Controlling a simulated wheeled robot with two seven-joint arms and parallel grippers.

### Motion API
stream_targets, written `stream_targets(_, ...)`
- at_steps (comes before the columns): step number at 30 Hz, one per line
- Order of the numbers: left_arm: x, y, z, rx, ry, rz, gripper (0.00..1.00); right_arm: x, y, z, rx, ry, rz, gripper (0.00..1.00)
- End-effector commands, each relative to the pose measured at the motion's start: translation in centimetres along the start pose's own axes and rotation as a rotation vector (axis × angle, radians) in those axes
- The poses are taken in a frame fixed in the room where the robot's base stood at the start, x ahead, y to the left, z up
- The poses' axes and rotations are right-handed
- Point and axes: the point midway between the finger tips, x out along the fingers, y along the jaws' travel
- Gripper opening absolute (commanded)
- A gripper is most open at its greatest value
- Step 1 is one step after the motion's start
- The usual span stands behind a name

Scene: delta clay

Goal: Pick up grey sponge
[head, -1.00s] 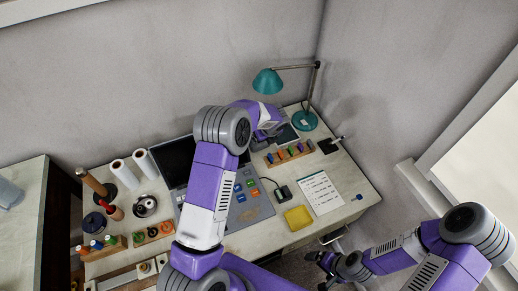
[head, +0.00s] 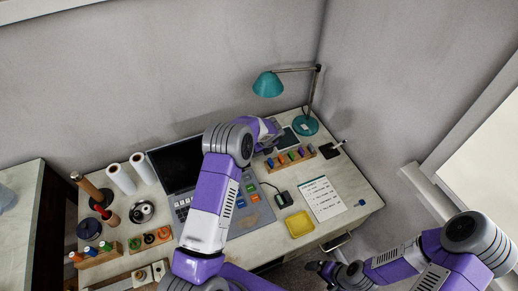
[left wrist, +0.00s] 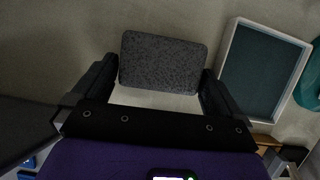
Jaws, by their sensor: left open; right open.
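The grey sponge (left wrist: 162,62), a dark speckled block with rounded corners, lies on the pale desk top in the left wrist view. My left gripper (left wrist: 158,72) is open, with one finger on each side of the sponge. The sponge reaches past the fingertips; I cannot tell whether either finger touches it. In the head view my left gripper (head: 266,136) is at the back of the desk near the lamp, and the sponge is hidden behind my left arm. My right gripper (head: 328,272) is open and empty, low in front of the desk.
A white-framed dark panel (left wrist: 262,70) lies close right of the sponge. The teal lamp (head: 305,125), a rack of coloured pieces (head: 290,157), a laptop (head: 178,165), a yellow block (head: 299,224) and a written sheet (head: 322,199) crowd the desk. Walls stand behind and right.

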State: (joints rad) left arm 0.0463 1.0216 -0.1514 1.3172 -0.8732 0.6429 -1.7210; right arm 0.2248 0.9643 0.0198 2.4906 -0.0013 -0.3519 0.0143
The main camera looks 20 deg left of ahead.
Motion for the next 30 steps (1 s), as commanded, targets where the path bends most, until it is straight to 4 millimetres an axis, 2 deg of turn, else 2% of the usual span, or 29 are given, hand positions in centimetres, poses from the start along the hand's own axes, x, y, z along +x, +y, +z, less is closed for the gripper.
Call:
stream_targets(2, 0.0, 0.0, 0.0, 0.0, 0.0, 0.0, 0.97, 0.0, 0.0, 0.0, 0.0, 0.0, 0.0, 1.0)
stream_targets(6, 0.0, 0.0, 0.0, 0.0, 0.0, 0.0, 0.76, 0.0, 0.0, 0.0, 0.0, 0.0, 0.0, 1.0)
stream_targets(9, 0.0, 0.0, 0.0, 0.0, 0.0, 0.0, 0.64, 0.0, 0.0, 0.0, 0.0, 0.0, 0.0, 1.0)
stream_targets(20, -0.8, 0.0, 0.0, 0.001, 0.0, -0.001, 0.64, -0.3, -0.1, 0.0, 0.0, 0.0, 0.0, 1.0)
stream_targets(26, -3.2, 0.0, 0.9, -0.001, -0.001, -0.002, 0.64, -0.9, -0.3, 0.1, 0.0, 0.0, 0.0, 1.0)
stream_targets(30, -6.0, -0.1, 2.1, -0.003, -0.002, -0.004, 0.64, -1.6, -0.6, 0.1, 0.0, 0.0, 0.0, 1.0)
